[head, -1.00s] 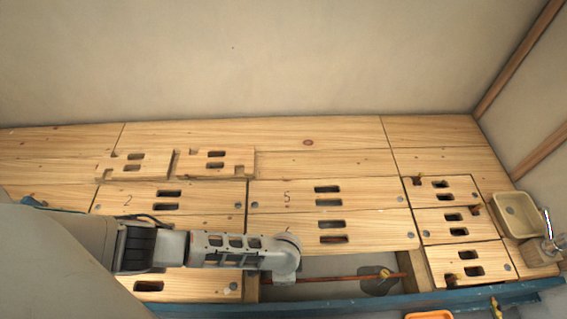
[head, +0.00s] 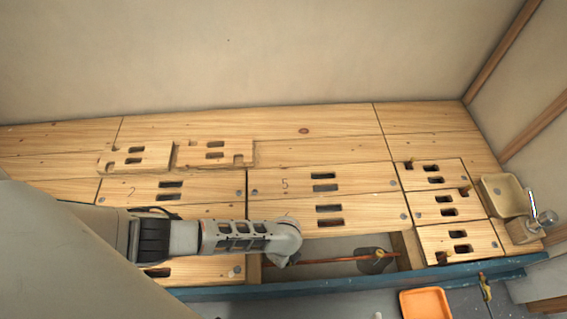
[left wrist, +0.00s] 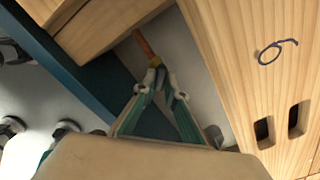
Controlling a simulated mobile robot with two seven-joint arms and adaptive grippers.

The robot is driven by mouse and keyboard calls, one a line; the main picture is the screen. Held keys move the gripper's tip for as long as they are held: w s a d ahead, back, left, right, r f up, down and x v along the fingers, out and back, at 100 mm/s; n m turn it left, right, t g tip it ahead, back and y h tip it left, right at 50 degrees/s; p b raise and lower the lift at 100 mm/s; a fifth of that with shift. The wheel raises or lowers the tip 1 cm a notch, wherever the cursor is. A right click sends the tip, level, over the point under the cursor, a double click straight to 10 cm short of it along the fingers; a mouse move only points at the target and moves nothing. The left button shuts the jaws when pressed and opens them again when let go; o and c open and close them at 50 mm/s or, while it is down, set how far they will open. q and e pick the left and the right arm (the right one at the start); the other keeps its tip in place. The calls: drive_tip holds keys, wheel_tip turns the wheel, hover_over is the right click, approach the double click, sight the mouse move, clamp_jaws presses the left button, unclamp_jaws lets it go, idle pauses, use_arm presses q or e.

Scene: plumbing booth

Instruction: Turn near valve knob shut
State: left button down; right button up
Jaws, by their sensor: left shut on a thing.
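My left gripper (left wrist: 158,88) reaches down into the open gap in the wooden deck. In the left wrist view its two fingers meet at the end of the visible copper pipe (left wrist: 144,44), shut on a small brassy fitting (left wrist: 155,62) that looks like the near valve knob. The fingertips hide most of it, so its turn angle cannot be told. The copper pipe (head: 330,260) runs right to a grey round part with a yellow handle (head: 380,254). My right gripper is out of view.
Wooden panels with slots (head: 325,182) surround the gap. A blue beam (head: 420,277) runs along the front edge. An orange tray (head: 426,303) and another yellow-handled part (head: 484,284) lie in front. A beige bin (head: 503,196) stands at the right.

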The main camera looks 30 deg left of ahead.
use_arm(q)
drive_tip(key=m, duration=0.4)
drive_tip(key=shift+a+m, duration=0.1)
drive_tip(key=shift+m, duration=2.4)
drive_tip(key=c, duration=2.1)
unclamp_jaws()
drive_tip(key=shift+r, duration=0.2)
wheel_tip(320, 180, up, 12)
drive_tip(key=shift+f, duration=0.2)
